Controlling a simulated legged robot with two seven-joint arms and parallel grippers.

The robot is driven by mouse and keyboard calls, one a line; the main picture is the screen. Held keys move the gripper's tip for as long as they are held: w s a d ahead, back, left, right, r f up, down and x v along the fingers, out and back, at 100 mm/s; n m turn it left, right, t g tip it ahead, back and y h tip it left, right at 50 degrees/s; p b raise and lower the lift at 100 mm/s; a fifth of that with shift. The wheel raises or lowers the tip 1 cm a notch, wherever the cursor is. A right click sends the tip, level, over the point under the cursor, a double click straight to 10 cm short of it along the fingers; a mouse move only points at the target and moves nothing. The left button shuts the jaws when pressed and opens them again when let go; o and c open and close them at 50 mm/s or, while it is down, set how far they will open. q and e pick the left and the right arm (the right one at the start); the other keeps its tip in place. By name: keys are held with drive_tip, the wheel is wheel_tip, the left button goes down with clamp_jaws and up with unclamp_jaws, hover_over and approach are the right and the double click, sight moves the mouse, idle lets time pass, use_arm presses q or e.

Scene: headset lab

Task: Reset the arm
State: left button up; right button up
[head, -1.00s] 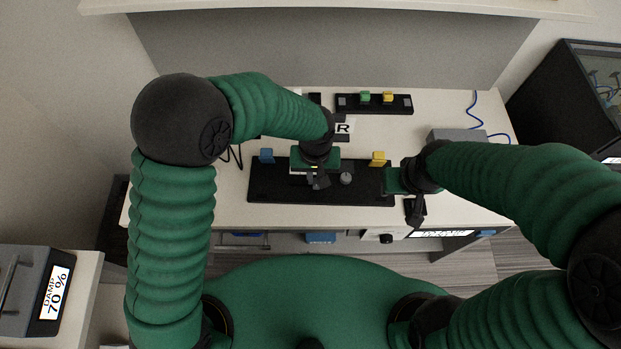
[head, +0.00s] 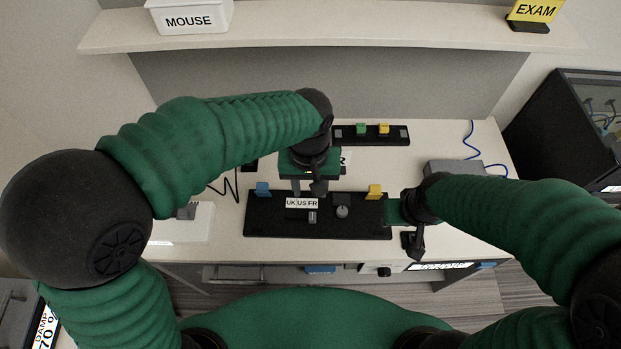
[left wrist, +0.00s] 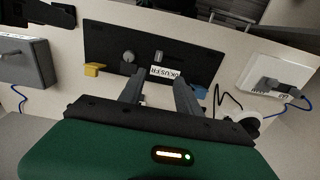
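My left gripper (head: 308,188) hangs over the back edge of a black panel (head: 262,224). Its two fingers are apart with nothing between them. They also show apart in the left wrist view (left wrist: 160,92), with the panel (left wrist: 110,45) beyond them. The panel bears a "UK US FR" label (head: 301,203), a small slider (head: 312,217), a grey knob (head: 342,211), a blue tab (head: 263,189) and a yellow tab (head: 374,191). My right gripper (head: 393,211) is at the panel's right end.
A second strip (head: 347,133) with green and yellow tabs lies at the back of the table. A grey box (head: 453,168) with a blue cable is at right. A white box (head: 186,222) is at left. A shelf (head: 330,28) with a "MOUSE" bin (head: 190,15) overhangs the back.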

use_arm(q)
drive_tip(key=s+a+f+t, duration=0.1)
drive_tip(key=s+a+f, duration=0.1)
drive_tip(key=a, duration=0.8)
drive_tip(key=s+a+f+t, duration=0.1)
drive_tip(key=s+a+f, duration=0.2)
drive_tip(key=a, duration=0.7)
drive_tip(key=shift+a+f, duration=0.2)
drive_tip(key=shift+f, duration=0.3)
use_arm(e)
drive_tip(key=shift+w+a, duration=0.2)
drive_tip(key=shift+a, duration=0.1)
use_arm(q)
drive_tip(key=shift+d, duration=0.2)
use_arm(e)
drive_tip(key=shift+d, duration=0.25)
use_arm(q)
drive_tip(key=shift+a, duration=0.1)
use_arm(e)
drive_tip(key=shift+a, duration=0.15)
drive_tip(key=shift+o, duration=0.2)
idle(1.4)
